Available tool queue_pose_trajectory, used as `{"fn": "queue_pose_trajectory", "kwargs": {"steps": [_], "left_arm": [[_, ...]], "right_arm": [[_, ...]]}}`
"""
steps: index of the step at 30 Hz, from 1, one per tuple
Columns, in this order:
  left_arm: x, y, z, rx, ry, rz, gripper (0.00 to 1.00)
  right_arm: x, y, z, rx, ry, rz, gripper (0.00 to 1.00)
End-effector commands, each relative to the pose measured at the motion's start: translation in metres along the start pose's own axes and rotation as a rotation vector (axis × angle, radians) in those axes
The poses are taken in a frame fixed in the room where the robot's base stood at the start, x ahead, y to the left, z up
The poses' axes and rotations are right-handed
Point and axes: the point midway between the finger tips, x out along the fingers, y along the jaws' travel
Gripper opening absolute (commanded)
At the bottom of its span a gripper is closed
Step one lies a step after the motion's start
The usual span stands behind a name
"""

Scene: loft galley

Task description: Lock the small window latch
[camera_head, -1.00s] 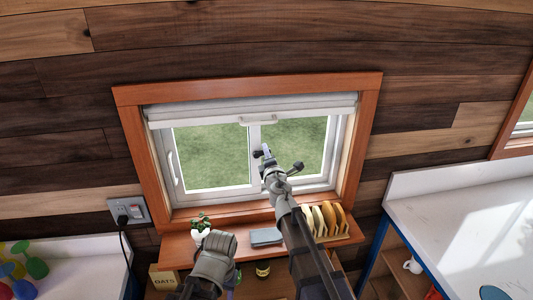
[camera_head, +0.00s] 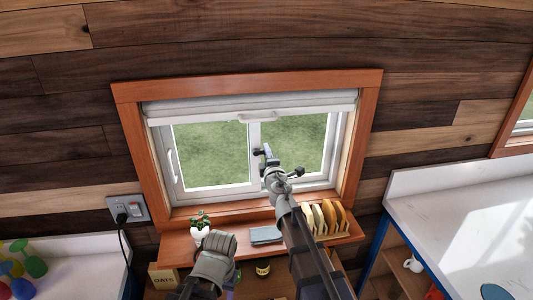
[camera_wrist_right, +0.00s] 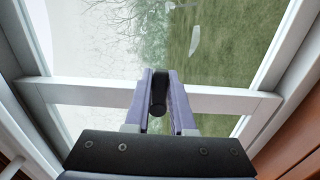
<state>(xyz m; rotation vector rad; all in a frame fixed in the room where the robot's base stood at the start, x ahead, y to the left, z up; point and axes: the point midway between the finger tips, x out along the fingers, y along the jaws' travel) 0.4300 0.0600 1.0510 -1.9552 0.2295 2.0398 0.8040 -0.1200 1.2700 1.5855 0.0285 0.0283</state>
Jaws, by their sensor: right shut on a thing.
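The small window (camera_head: 210,155) is set in an orange-brown wooden frame, with a white sash and a centre upright. The dark window latch (camera_wrist_right: 158,92) sits between the two purple fingers of my right gripper (camera_wrist_right: 160,105) in the right wrist view, in front of the white upright. My right gripper (camera_head: 266,155) is shut on the latch, and in the head view it hides most of it. My left gripper (camera_head: 214,262) is low in front of the shelf; its fingertips are not clear.
Below the window, a wooden shelf (camera_head: 178,246) holds a potted plant (camera_head: 200,222), a grey-blue folded thing (camera_head: 265,235) and a rack of yellow-brown slices (camera_head: 325,215). A rolled white blind (camera_head: 250,104) hangs at the window's top. A white counter (camera_head: 470,210) stands at the right.

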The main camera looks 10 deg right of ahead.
Motion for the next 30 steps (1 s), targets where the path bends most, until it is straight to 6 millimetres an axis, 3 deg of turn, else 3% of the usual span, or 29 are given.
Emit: {"fn": "queue_pose_trajectory", "kwargs": {"steps": [4, 5, 8, 20, 30], "left_arm": [[0.000, 0.000, 0.000, 0.000, 0.000, 0.000, 0.50], [0.000, 0.000, 0.000, 0.000, 0.000, 0.000, 0.50], [0.000, 0.000, 0.000, 0.000, 0.000, 0.000, 0.50], [0.000, 0.000, 0.000, 0.000, 0.000, 0.000, 0.50], [0.000, 0.000, 0.000, 0.000, 0.000, 0.000, 0.50]], "right_arm": [[-0.001, 0.000, 0.000, 0.003, 0.000, 0.000, 0.00], [-0.001, 0.000, 0.000, 0.003, 0.000, 0.000, 0.25], [-0.001, 0.000, 0.000, 0.002, 0.000, 0.000, 0.35], [-0.008, 0.000, 0.000, 0.000, 0.000, 0.000, 0.35], [-0.059, -0.001, 0.000, 0.001, 0.000, 0.000, 0.35]]}}
